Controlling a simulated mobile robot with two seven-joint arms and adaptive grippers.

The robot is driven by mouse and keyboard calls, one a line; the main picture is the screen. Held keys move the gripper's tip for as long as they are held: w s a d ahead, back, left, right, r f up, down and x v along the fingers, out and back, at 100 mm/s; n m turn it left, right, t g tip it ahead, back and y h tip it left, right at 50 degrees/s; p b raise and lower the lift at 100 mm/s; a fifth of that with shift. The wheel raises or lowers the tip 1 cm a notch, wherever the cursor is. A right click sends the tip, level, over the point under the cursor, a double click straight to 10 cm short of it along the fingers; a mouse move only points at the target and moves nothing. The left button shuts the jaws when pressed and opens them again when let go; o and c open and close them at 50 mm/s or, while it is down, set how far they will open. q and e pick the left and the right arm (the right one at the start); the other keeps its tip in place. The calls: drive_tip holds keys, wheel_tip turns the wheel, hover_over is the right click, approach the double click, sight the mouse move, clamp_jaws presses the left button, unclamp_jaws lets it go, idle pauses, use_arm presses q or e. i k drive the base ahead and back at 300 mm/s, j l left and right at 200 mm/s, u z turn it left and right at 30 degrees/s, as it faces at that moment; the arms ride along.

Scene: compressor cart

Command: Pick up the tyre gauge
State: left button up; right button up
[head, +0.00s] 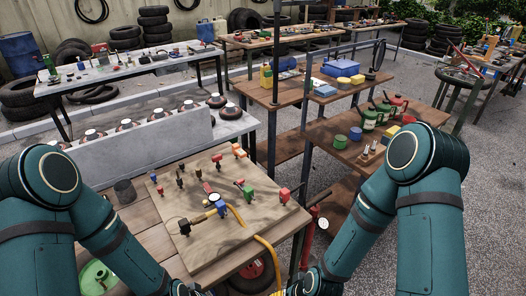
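A small round white dial (214,198) with a red part beside it lies on the wooden board (262,222); it looks like the tyre gauge, but it is too small to be certain. Just below it is a tool with a blue part (221,208) joined to a yellow hose (265,245). Both my teal arms reach down to the bottom edge, the left at the lower left and the right at the lower right.
Several small red, green and dark fittings stand around the dial on the board. A dark cup (125,191) stands left of the board. A grey block (150,145) stands behind.

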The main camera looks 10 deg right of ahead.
sight(238, 150)
drive_tip(key=i+l+u, duration=0.15)
drive_tip(key=l, duration=0.35)
drive_tip(key=i+l+u, duration=0.15)
drive_tip(key=l, duration=0.35)
drive_tip(key=i+l+u, duration=0.2)
drive_tip(key=l, duration=0.3)
drive_tip(key=l+u, duration=0.15)
drive_tip(key=l, duration=0.35)
drive_tip(key=i+l+u, duration=0.15)
drive_tip(key=l, duration=0.4)
